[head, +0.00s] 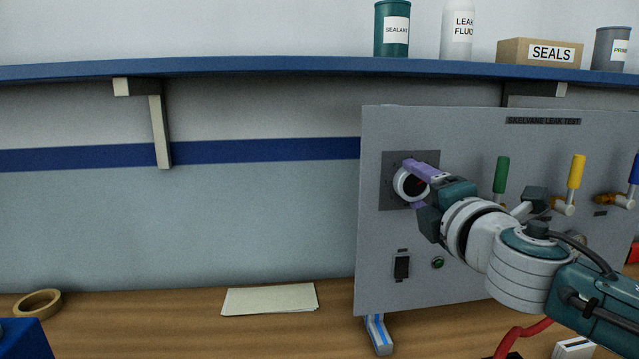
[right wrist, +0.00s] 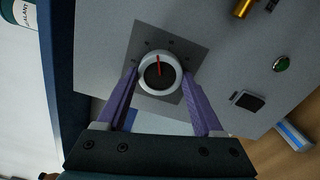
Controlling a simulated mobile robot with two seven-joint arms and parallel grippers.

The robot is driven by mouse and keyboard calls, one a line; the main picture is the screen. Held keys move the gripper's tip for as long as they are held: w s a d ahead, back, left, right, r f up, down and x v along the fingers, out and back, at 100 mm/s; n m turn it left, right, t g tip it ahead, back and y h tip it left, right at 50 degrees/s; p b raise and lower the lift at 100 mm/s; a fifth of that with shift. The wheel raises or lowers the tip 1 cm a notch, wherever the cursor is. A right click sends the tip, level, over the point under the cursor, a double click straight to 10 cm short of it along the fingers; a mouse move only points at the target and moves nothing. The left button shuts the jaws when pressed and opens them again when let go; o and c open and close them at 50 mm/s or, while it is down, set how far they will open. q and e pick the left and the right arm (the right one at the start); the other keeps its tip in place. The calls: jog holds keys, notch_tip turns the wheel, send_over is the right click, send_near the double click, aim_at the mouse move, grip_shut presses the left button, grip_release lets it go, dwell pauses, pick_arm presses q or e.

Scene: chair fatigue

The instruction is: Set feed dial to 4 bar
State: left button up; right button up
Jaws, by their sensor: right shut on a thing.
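The feed dial (head: 404,184) is a round knob with a white rim on a dark square plate (head: 391,164) at the upper left of the grey panel. In the right wrist view the dial (right wrist: 158,84) shows a dark centre with a red pointer line and small marks around it; the marks are too small to read. My right gripper (head: 416,186) has its purple fingers on opposite sides of the dial, shut on it. The fingers also show in the right wrist view (right wrist: 160,92). My left gripper is not in view.
The grey panel (head: 450,135) also carries green (head: 501,173) and yellow (head: 576,171) handled levers, a black switch (head: 402,267) and a green button (head: 438,262). Paper sheets (head: 270,299) and a tape roll (head: 38,303) lie on the bench. A blue shelf (head: 250,65) runs above.

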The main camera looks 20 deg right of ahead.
jog(key=shift+n, duration=1.6)
jog(key=o, duration=1.4)
jog(key=shift+s, duration=0.1)
jog(key=v, duration=0.9)
jog(key=shift+s, duration=0.4)
